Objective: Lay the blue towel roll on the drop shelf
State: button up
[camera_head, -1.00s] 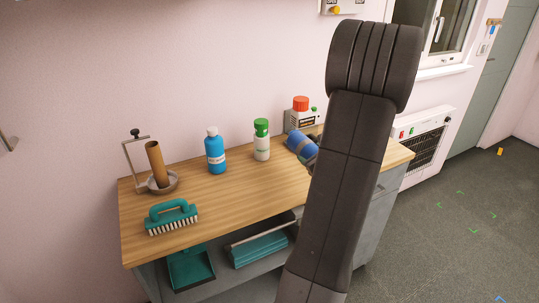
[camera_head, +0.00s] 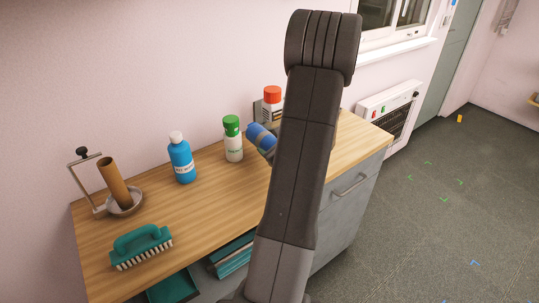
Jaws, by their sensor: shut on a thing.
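The blue towel roll (camera_head: 262,137) is a short blue cylinder with a lighter band, seen tilted above or at the back right of the wooden top. My gripper (camera_head: 271,153) is shut on it; only a small dark part of the gripper shows, and my arm hides the rest. I cannot tell whether the roll touches the wooden top. No surface can be clearly told as the drop shelf.
The wooden top (camera_head: 205,210) holds a brown tube on a stand (camera_head: 117,185), a teal brush (camera_head: 140,245), a blue bottle (camera_head: 182,160), a green-capped bottle (camera_head: 233,140) and a red-capped bottle (camera_head: 272,100). A heater (camera_head: 385,115) is at the right. Open floor (camera_head: 440,220) lies right.

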jog(key=shift+f, duration=2.05)
jog(key=shift+f, duration=0.2)
jog(key=o, duration=1.1)
jog(key=shift+r, duration=0.1)
